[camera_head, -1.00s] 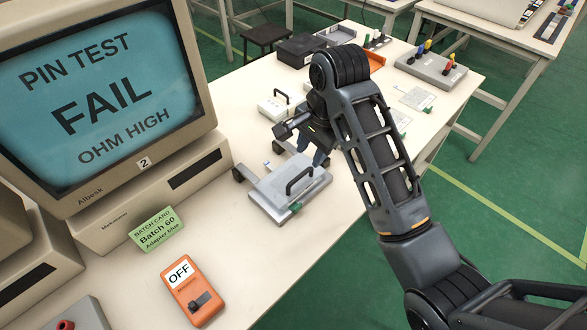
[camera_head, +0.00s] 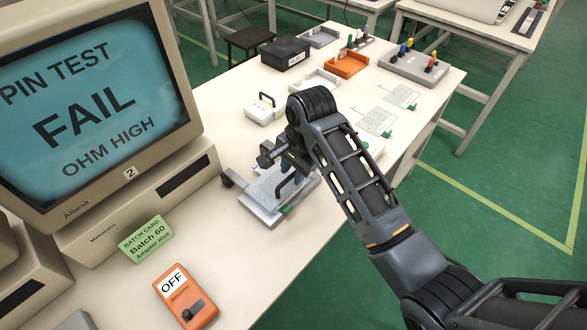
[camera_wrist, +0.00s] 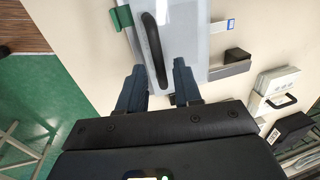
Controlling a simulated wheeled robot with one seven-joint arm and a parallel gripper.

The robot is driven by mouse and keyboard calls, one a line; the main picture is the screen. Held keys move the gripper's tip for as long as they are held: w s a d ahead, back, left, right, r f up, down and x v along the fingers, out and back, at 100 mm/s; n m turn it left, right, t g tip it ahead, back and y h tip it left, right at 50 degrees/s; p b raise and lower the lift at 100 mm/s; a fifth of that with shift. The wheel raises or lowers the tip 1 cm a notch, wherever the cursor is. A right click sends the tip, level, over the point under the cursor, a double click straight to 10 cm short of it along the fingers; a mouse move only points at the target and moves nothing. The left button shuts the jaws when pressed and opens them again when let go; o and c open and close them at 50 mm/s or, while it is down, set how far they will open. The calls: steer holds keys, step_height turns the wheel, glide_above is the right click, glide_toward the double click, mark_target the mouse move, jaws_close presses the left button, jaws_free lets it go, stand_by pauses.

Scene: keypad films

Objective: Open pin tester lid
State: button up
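The pin tester (camera_head: 262,213) is a flat grey box on the bench with a lid lying flat and closed on it. A black arched handle (camera_head: 287,187) stands on the lid, and a green tab (camera_head: 286,209) is at the front edge. In the wrist view the pale lid (camera_wrist: 188,35), black handle (camera_wrist: 152,50) and green tab (camera_wrist: 121,18) are close ahead. My gripper (camera_wrist: 158,66) is open, its two dark fingers apart with the handle's near end between their tips. In the head view my gripper (camera_head: 288,163) is just above the lid, partly hidden by my wrist.
A monitor (camera_head: 95,95) reading "PIN TEST FAIL OHM HIGH" stands at left. An orange switch box (camera_head: 186,297) marked OFF and a green batch card (camera_head: 146,238) lie nearby. Behind are a white box with handle (camera_head: 264,110), black box (camera_head: 285,53) and orange tray (camera_head: 346,64).

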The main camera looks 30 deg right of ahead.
jaws_close()
stand_by(0.3)
steer(key=shift+w+r, duration=0.1)
